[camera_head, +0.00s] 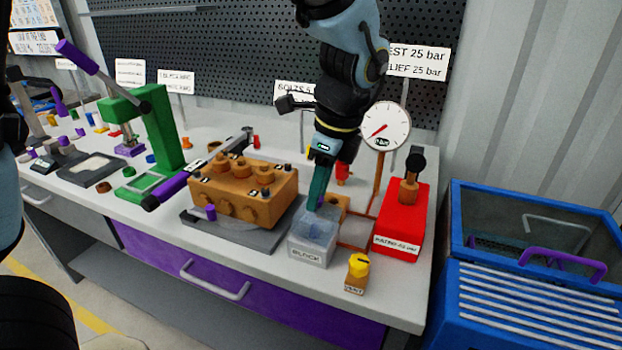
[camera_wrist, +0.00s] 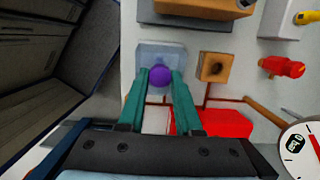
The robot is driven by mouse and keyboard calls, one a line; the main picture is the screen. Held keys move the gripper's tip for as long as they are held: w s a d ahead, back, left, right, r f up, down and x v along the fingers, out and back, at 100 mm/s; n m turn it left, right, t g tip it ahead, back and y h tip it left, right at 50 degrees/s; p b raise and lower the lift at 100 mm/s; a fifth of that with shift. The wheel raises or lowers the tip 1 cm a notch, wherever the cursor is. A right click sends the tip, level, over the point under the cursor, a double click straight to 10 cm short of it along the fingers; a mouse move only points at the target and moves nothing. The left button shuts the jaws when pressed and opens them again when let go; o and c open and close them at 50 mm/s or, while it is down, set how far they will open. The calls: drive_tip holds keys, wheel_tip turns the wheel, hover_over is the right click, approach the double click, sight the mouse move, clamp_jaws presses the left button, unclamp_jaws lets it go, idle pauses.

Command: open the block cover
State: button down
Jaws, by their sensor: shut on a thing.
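The block cover (camera_head: 318,228) is a pale, see-through box on the grey block labelled "BLOCK" (camera_head: 307,255), near the bench's front edge. It looks closed over the block. In the wrist view the cover (camera_wrist: 172,52) shows as a pale square with a round purple knob (camera_wrist: 159,77) on it. My gripper (camera_head: 317,203) reaches down from above, with its green fingers at the knob. In the wrist view my gripper (camera_wrist: 160,80) has one finger on each side of the knob and is shut on it. The fingers mostly hide the knob in the head view.
An orange pump block (camera_head: 243,190) on a dark plate stands to the left. A red unit (camera_head: 403,215) and a pressure gauge (camera_head: 385,125) stand to the right. A yellow-topped vent valve (camera_head: 358,265) is close at front right. A blue crate (camera_head: 530,260) stands beyond the bench.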

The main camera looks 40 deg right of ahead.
sight(321, 208)
drive_tip(key=shift+s+d+r+t+y+p, duration=0.2)
drive_tip(key=shift+s+d+t+y+p, duration=0.25)
drive_tip(key=shift+s+t+p, duration=0.25)
drive_tip(key=shift+s+d+r+t+y+p, duration=0.15)
drive_tip(key=shift+s+d+t+y+p, duration=0.2)
drive_tip(key=shift+s+t+y+p, duration=0.35)
drive_tip(key=shift+h, duration=0.25)
drive_tip(key=c, duration=0.6)
unclamp_jaws()
wheel_tip(321, 208, up, 10)
drive_tip(key=b, duration=0.2)
